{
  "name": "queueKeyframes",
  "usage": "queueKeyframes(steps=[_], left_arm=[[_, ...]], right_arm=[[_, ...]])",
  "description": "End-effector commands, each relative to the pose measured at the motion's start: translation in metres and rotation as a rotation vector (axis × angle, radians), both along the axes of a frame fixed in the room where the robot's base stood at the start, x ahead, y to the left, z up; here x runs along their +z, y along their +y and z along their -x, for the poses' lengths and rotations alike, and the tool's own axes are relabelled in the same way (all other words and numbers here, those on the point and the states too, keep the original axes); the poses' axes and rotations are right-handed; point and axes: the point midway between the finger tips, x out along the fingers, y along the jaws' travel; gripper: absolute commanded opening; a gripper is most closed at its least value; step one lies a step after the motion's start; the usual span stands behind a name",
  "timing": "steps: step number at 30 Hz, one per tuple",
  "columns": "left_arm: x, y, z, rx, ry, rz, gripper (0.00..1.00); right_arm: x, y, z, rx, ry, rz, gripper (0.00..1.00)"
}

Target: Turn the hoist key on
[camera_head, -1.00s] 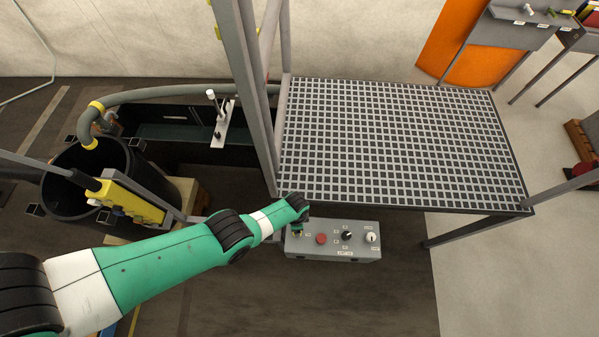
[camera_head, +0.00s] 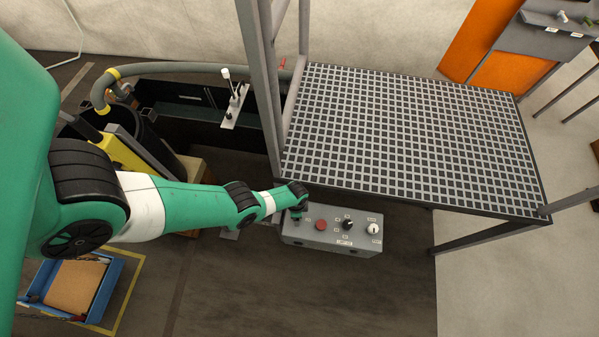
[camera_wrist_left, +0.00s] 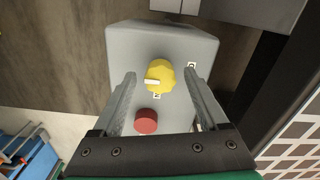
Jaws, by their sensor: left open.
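A grey control box (camera_head: 330,242) sits below the front edge of the grating platform. In the head view its top carries a red button (camera_head: 321,225), a black knob (camera_head: 347,224) and a white-topped knob (camera_head: 374,229). In the left wrist view a round yellow knob (camera_wrist_left: 160,77) with a white pointer lies near the box's far end, the red button (camera_wrist_left: 146,121) closer. I cannot tell by its label whether the yellow knob is the hoist key. My left gripper (camera_wrist_left: 158,76) is open, its fingers either side of the yellow knob; contact is unclear. In the head view my left gripper (camera_head: 298,208) hides that end.
The grating platform (camera_head: 410,140) stands behind the box, with a grey upright post (camera_head: 262,90) at its left. A blue crate (camera_head: 105,290) lies on the floor at lower left. A hose (camera_head: 190,68) runs behind. The floor in front of the box is clear.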

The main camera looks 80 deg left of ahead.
Motion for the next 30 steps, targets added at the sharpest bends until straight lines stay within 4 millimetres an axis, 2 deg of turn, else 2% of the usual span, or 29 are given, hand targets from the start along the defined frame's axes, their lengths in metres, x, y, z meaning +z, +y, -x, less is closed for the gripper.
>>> queueKeyframes(steps=[9, 22, 30], left_arm=[[-0.0023, 0.0002, -0.0003, 0.000, 0.000, 0.000, 0.77], [-0.0023, 0.0002, -0.0004, 0.000, -0.001, -0.001, 0.00], [-0.0025, 0.0003, -0.0005, 0.014, -0.001, -0.001, 0.00]], right_arm=[[-0.0021, -0.0001, 0.0003, 0.000, -0.001, 0.000, 0.00], [-0.0021, -0.0001, 0.0002, 0.000, -0.001, 0.000, 0.00], [-0.0025, -0.0001, 0.0002, 0.000, -0.001, 0.000, 0.00]])
